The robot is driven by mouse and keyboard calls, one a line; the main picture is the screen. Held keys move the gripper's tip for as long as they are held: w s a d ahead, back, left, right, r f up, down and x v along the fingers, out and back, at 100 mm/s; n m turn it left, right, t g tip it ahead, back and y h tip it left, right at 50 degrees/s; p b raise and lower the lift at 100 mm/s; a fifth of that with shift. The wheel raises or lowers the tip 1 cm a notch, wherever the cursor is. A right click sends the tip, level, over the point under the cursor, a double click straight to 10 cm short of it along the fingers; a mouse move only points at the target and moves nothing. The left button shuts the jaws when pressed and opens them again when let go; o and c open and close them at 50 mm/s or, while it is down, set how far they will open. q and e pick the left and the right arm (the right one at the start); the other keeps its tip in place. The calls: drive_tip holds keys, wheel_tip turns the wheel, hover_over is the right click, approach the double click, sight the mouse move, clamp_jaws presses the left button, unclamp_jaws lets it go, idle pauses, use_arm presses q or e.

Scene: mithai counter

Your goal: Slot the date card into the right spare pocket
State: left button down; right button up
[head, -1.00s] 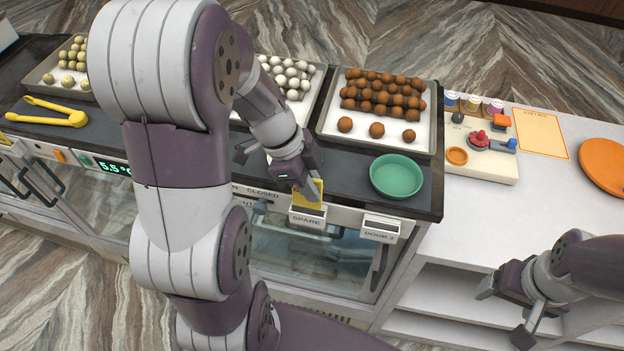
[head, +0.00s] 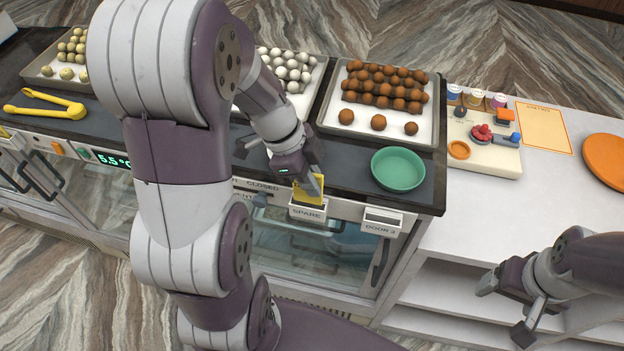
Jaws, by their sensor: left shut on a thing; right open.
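The yellow date card (head: 308,190) stands at the pocket marked SPARE (head: 307,211) on the counter's front edge. My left gripper (head: 312,183) is shut on the card from above and behind. The card's lower edge meets the pocket's top; I cannot tell how deep it sits inside. Another pocket, marked DOOR 2 (head: 382,220), is to the right of it. My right gripper (head: 503,306) is open and empty at the lower right, in front of the white shelves. My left arm hides part of the counter front.
A green bowl (head: 398,169) stands on the dark counter just right of my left gripper. A tray of brown sweets (head: 424,137) lies behind it. Yellow tongs (head: 45,106) lie at the left. A white side counter (head: 480,215) has free room at the right.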

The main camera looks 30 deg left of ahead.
sight(319, 204)
idle(0.3)
use_arm(q)
drive_tip(key=shift+b, duration=0.3)
drive_tip(key=shift+f+b, duration=2.2)
drive_tip(key=shift+b, duration=0.35)
drive_tip(key=c, duration=1.1)
unclamp_jaws()
drive_tip(key=shift+s+r, duration=0.1)
drive_tip(key=shift+s, duration=0.05)
drive_tip(key=shift+o, duration=0.9)
drive_tip(key=shift+r, duration=0.15)
drive_tip(key=shift+c, duration=0.3)
